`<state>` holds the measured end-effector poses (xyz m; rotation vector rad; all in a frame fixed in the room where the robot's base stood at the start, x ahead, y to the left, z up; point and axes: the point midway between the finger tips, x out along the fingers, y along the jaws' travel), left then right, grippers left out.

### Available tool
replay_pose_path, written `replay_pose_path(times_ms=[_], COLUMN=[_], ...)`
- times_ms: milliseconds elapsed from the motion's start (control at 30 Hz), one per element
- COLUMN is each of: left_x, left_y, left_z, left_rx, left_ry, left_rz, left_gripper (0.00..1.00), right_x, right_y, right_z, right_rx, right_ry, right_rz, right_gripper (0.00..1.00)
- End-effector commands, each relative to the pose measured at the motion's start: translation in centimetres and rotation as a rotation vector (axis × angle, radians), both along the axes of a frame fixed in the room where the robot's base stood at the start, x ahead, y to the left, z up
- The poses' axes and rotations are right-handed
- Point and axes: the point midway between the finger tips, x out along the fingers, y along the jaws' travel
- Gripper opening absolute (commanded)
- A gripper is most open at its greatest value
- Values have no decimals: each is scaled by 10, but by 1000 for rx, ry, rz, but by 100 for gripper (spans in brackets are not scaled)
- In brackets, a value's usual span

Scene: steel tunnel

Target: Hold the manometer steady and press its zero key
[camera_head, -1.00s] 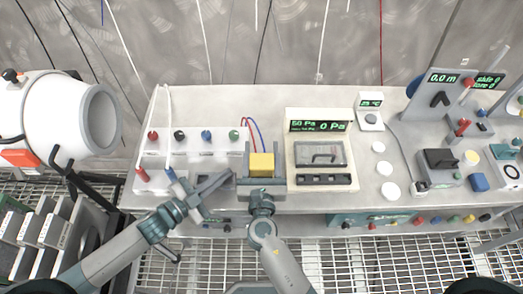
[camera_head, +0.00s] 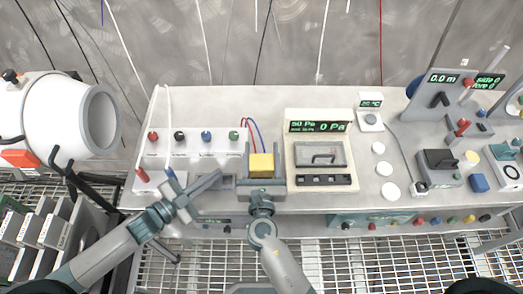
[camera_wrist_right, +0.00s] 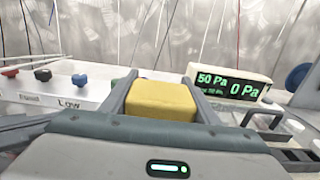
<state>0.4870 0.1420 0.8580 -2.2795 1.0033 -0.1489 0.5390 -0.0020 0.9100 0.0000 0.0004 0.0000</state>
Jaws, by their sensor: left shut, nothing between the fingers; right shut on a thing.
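A yellow block (camera_head: 262,165) sits between the fingers of my right gripper (camera_head: 262,178) at the bench's front edge. Red and blue tubes run up behind it. In the right wrist view the yellow block (camera_wrist_right: 163,98) is gripped from both sides. Beside it to the right stands a beige unit (camera_head: 345,184) whose green display reads 50 Pa and 0 Pa; the display also shows in the right wrist view (camera_wrist_right: 228,86). I cannot make out which key is the zero key. My left gripper (camera_head: 219,175) is shut and empty, just left of the right gripper.
A white panel (camera_head: 190,148) with several coloured knobs lies to the left. White discs (camera_head: 385,168) and a small display unit (camera_head: 370,118) stand right of the beige unit. A white duct (camera_head: 55,115) is at far left. Switch boxes crowd the right end.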

Motion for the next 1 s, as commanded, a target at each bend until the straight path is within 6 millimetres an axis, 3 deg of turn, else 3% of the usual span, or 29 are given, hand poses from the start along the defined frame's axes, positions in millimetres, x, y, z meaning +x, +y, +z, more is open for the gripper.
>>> replay_pose_path(times_ms=[67, 100, 200, 667, 1000], left_x=[0, 0, 0, 0, 0], left_y=[0, 0, 0, 0, 0], left_z=[0, 0, 0, 0, 0], left_rx=[0, 0, 0, 0, 0], left_ry=[0, 0, 0, 0, 0], left_rz=[0, 0, 0, 0, 0], left_gripper=[0, 0, 0, 0, 0], right_x=[0, 0, 0, -8, -56], right_y=[0, 0, 0, 0, 0], right_z=[1, 1, 1, 0, -1], right_rx=[0, 0, 0, -1, -1], right_ry=[-1, -1, -1, 0, 2], right_rz=[0, 0, 0, 0, 0], right_gripper=[28, 59, 76, 76, 76])
